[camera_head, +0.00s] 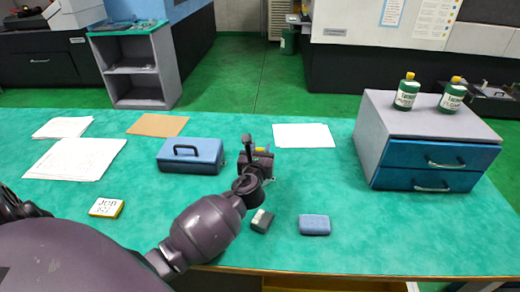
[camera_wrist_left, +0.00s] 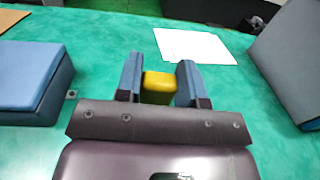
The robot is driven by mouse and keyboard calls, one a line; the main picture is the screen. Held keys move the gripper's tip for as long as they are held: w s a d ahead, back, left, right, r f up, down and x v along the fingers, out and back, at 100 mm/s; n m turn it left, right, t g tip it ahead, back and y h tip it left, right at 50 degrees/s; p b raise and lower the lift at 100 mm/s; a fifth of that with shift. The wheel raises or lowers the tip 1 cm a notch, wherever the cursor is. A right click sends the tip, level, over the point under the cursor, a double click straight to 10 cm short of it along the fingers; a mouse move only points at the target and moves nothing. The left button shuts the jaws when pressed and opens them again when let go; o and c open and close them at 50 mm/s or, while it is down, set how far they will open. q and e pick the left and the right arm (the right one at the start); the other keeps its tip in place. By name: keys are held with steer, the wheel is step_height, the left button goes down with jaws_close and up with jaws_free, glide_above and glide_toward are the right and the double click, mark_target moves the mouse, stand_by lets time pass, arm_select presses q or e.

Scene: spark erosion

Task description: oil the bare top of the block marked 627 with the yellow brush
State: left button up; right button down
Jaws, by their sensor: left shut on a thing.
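My left gripper (camera_head: 258,160) is above the middle of the green table. In the left wrist view its two fingers (camera_wrist_left: 158,83) are on either side of a yellow piece (camera_wrist_left: 159,82), which I take to be the yellow brush; the gripper is shut on it. Its lower end and any bristles are hidden. A small grey and dark block (camera_head: 262,220) lies near the front edge, right of my left arm; no number is readable on it. A yellow-edged white piece marked JOB (camera_head: 107,208) lies at the left; its number is not clear. My right gripper is not in view.
A blue box with a handle (camera_head: 191,156) stands left of the gripper. A blue pad (camera_head: 314,225) lies near the front edge. A drawer unit (camera_head: 430,145) at the right carries two green bottles (camera_head: 407,92) (camera_head: 453,95). Papers (camera_head: 303,136) lie at the back. The table's right front is clear.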

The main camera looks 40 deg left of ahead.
arm_select(q)
steer(key=shift+f, duration=0.15)
steer(key=shift+f, duration=0.15)
steer(key=shift+f, duration=0.1)
stand_by(0.4)
stand_by(0.4)
steer(key=shift+f, duration=0.15)
stand_by(0.6)
steer(key=shift+f, duration=0.15)
stand_by(0.6)
stand_by(0.4)
